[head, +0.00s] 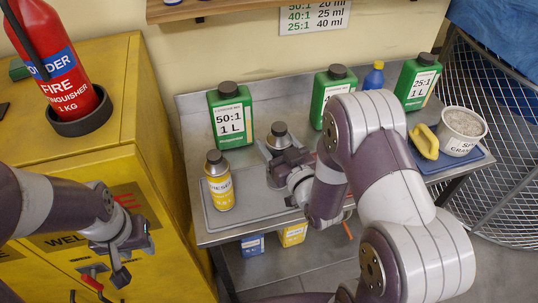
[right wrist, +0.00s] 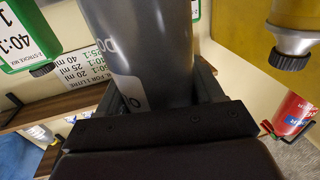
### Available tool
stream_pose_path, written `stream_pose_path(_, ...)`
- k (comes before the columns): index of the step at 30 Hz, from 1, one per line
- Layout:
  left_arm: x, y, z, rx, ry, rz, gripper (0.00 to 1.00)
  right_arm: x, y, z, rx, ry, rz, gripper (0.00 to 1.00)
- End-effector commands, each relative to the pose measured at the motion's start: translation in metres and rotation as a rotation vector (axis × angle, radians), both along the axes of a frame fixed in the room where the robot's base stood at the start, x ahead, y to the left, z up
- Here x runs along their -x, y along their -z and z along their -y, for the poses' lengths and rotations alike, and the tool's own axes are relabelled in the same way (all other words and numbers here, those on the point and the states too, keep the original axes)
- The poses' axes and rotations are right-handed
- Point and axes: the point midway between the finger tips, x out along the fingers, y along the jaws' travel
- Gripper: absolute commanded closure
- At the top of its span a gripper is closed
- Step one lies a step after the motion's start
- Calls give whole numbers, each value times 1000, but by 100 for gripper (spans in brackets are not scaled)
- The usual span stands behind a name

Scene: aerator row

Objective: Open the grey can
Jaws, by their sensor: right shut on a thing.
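The grey can (head: 279,143) has a dark cap (head: 278,129) on top and stands upright at the middle of the metal bench. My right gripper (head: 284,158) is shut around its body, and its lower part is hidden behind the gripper. In the right wrist view the dark grey can (right wrist: 145,60) with pale lettering fills the space between the jaws. My left gripper (head: 134,260) is open and empty at the lower left, in front of the yellow cabinet, far from the can.
A yellow diesel can (head: 219,187) stands close to the left on a grey tray (head: 250,211). A fire extinguisher (head: 57,75) stands on the cabinet (head: 110,75).

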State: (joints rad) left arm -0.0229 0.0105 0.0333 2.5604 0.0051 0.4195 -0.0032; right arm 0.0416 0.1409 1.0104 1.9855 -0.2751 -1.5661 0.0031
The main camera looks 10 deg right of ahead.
Motion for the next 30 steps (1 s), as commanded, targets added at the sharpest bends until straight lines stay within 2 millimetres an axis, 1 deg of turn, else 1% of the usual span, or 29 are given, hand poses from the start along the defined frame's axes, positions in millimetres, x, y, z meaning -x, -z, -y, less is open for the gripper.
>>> stream_pose_path(1, 0, -2, 0, 0, 0, 0, 60, -7, 5, -7, 0, -4, -1, 100)
stream_pose_path(4, 0, -2, 0, 0, 0, 0, 60, -15, 12, -13, 0, -2, 0, 100)
stream_pose_path(5, 0, -2, 0, 0, 0, 0, 60, -16, 15, -14, -1, -1, -2, 100)
stream_pose_path(9, 0, -4, 0, 0, 0, 0, 60, -17, 41, -14, 1, 2, -4, 100)
stream_pose_path(12, 0, -5, 0, 0, 0, 0, 60, -17, 52, -14, 0, 1, 0, 100)
stream_pose_path(19, 0, -4, 0, 0, 0, 0, 60, -17, 53, -14, 0, 1, 1, 100)
stream_pose_path(23, 0, 1, 0, 0, 0, 0, 60, -17, 58, -14, 0, 1, 1, 100)
stream_pose_path(24, 0, -1, 0, 0, 0, 0, 60, -17, 57, -14, 0, 1, 0, 24)
stream_pose_path(25, 0, -1, 0, 0, 0, 0, 60, -17, 56, -14, 0, 1, 0, 14)
stream_pose_path(26, 0, -1, 0, 0, 0, 0, 60, -17, 56, -14, 0, 1, 0, 8)
stream_pose_path(30, 0, -1, 0, 0, 0, 0, 60, -17, 56, -14, 0, 1, 0, 8)
